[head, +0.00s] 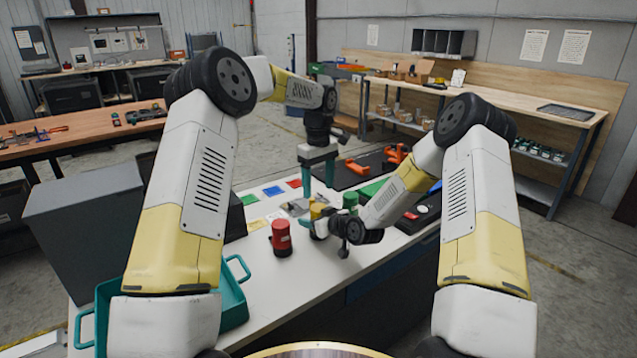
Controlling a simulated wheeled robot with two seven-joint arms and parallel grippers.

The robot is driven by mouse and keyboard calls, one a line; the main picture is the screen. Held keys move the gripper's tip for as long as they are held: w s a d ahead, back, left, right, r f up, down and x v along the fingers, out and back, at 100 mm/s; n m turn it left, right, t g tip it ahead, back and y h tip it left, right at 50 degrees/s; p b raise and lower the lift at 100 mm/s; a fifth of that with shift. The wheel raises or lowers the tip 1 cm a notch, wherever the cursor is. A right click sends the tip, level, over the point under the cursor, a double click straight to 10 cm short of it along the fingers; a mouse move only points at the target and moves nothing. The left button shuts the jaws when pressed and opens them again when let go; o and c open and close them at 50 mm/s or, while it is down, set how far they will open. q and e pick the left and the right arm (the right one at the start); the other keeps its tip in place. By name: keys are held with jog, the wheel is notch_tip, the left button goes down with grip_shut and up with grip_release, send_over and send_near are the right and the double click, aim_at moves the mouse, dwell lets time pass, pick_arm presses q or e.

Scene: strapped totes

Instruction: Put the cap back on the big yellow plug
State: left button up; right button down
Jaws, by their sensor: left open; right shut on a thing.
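The yellow plug (316,209) is at the middle of the white table, mostly hidden by my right gripper. My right gripper (318,228) reaches it from the right, low over the table, and is shut on it. My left gripper (319,187) points down with its teal fingers apart and empty, above and just behind the yellow plug. I cannot make out a separate yellow cap, nor whether the plug touches the table.
A red plug (281,240) stands left of my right gripper, and a green one (350,201) stands behind it. A teal tote (232,306) is at the front left.

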aim_at(319, 207)
pick_arm(q)
jog(key=n, duration=0.1)
jog(key=r+n, duration=0.1)
jog(key=n, duration=0.1)
jog(key=shift+r+n, duration=0.15)
jog(key=shift+n, duration=0.15)
jog(key=shift+f, duration=4.05)
grip_shut()
jog(key=m, duration=0.4)
jog(key=shift+m, duration=0.3)
jog(key=m, duration=0.5)
